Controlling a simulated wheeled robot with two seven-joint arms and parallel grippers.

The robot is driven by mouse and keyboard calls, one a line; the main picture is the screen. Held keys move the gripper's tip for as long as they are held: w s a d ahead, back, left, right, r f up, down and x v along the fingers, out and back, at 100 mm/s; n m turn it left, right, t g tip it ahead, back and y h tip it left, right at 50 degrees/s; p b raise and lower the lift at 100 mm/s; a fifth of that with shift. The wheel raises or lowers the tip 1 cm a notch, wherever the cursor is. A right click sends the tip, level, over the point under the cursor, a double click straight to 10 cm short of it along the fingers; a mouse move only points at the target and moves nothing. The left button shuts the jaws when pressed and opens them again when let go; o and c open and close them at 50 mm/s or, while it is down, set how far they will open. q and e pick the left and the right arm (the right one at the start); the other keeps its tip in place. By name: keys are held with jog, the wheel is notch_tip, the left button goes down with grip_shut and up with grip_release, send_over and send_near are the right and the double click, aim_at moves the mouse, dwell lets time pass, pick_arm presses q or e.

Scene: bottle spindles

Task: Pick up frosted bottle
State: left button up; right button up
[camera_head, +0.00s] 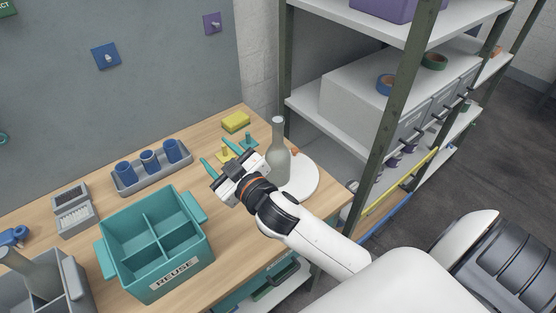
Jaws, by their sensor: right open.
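A matte grey, long-necked bottle (279,152) stands upright at the right end of the table, by a round white disc (303,178). Its lower part is partly hidden by my right gripper. A similar grey bottle (37,276) leans in a grey crate (72,279) at the lower left. I cannot tell from the look alone which of the two is the frosted one. My right gripper (216,153) is open, its teal fingers apart and pointing to the upper left, with nothing seen between them. Its body is just left of the standing bottle. My left gripper is not in view.
A teal divided bin (191,273) marked REUSE stands in front. A grey tray (126,189) with blue cups is behind it. A yellow sponge (236,121) and small yellow and teal pegs (248,140) stand near the gripper. A metal shelf (305,104) rises at the right.

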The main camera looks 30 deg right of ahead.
jog(key=w+a+r+n+g+y, duration=0.1)
jog(key=a+r+n+y, duration=0.9)
jog(key=r+n+y, duration=0.35)
jog(key=n+g+h, duration=1)
jog(key=g+h, duration=0.5)
jog(key=g, duration=0.1)
send_over(278, 119)
notch_tip(278, 119, down, 2)
jog(key=shift+d+f, duration=0.1)
jog(key=shift+g+h, duration=0.3)
jog(key=shift+h, duration=0.05)
jog(key=f, duration=0.1)
jog(key=f+p, duration=0.1)
jog(key=f, duration=0.1)
jog(key=f+p, duration=0.1)
jog(key=f, duration=0.1)
jog(key=shift+s+d+f, duration=0.15)
jog(key=shift+d, duration=0.15)
jog(key=shift+f, duration=0.6)
jog(key=shift+a+f+p, duration=0.15)
jog(key=shift+f+p, duration=0.15)
jog(key=shift+p, duration=0.3)
jog(key=f, duration=0.1)
jog(key=f+p, duration=0.1)
jog(key=f, duration=0.1)
jog(key=shift+a+f+p, duration=0.3)
jog(key=shift+f+p, duration=0.05)
jog(key=shift+p, duration=0.05)
jog(key=shift+f, duration=0.45)
grip_shut()
